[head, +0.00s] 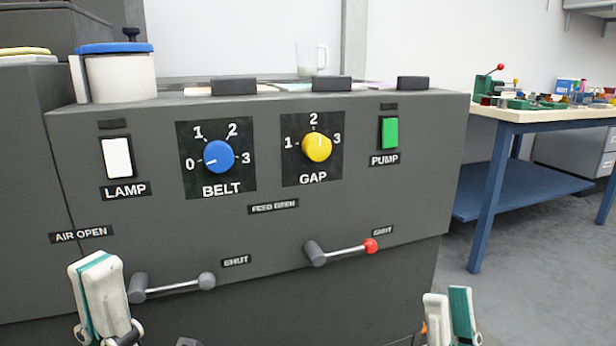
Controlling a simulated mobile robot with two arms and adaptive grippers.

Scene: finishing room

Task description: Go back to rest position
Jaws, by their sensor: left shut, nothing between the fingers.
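My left gripper (98,262) is at the lower left, upright in front of the grey machine panel (330,215). Its fingers are together and empty. My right gripper (449,291) is at the bottom right, just beyond the panel's right side. Its white and teal fingers stand slightly apart with nothing seen between them. Both grippers appear clear of the controls. The grey-knobbed lever (175,287) lies right of the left gripper, pointing right toward a SHUT label. The red-knobbed lever (345,249) also points right, toward another SHUT label.
The panel carries a white LAMP switch (117,157), blue BELT knob (218,156) pointing near 0, yellow GAP knob (316,147) and green PUMP switch (389,133). A blue-lidded pot (118,80) and clear jug (311,60) stand on top. A workbench (545,115) stands right; floor beside it is clear.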

